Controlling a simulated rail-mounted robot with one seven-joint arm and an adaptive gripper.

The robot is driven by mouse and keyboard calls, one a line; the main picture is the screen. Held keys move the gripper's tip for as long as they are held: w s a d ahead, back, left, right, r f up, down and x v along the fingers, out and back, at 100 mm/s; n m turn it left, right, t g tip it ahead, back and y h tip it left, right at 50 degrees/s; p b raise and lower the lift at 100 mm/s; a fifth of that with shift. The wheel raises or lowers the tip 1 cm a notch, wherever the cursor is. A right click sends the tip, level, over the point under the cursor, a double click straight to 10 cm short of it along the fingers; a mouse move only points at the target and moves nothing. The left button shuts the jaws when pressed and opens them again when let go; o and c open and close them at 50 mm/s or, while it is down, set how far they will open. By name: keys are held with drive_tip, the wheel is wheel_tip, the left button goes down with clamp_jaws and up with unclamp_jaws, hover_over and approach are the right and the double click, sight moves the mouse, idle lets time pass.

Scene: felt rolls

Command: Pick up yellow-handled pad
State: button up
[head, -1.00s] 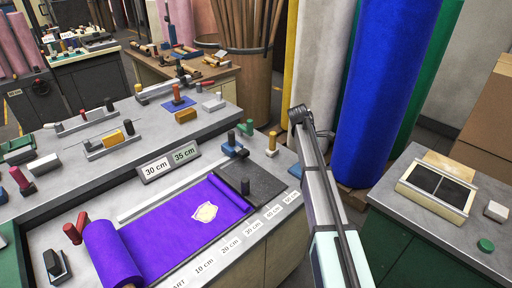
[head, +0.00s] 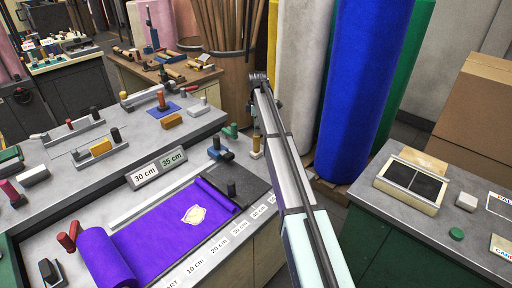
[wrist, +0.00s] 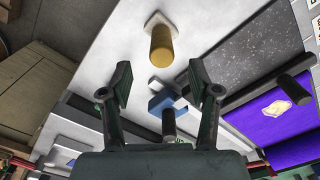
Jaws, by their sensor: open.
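The yellow-handled pad (head: 256,147) stands upright on the back right corner of the grey counter in the head view, partly behind the end of my arm. In the wrist view its yellow handle (wrist: 161,44) rises from a pale square base, just beyond the fingertips. My gripper (wrist: 160,80) is open and empty, its two fingers spread to either side of the handle's line, not touching it. In the head view my gripper itself is hard to make out at the end of the arm.
A blue block with a dark handle (wrist: 168,108) stands close to the pad, within the wrist view between the fingers. A purple felt roll (head: 150,232) lies partly unrolled on the counter. Tall felt rolls, including a blue one (head: 355,90), stand behind. A separate bench (head: 425,225) is at right.

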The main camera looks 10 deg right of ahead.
sight(257, 143)
wheel_tip(257, 143, down, 4)
drive_tip(key=shift+r+p, duration=0.2)
drive_tip(key=shift+p, duration=0.15)
drive_tip(key=shift+s+f+p, duration=0.1)
drive_tip(key=shift+f+p, duration=1.1)
drive_tip(key=shift+f, duration=1.45)
clamp_jaws()
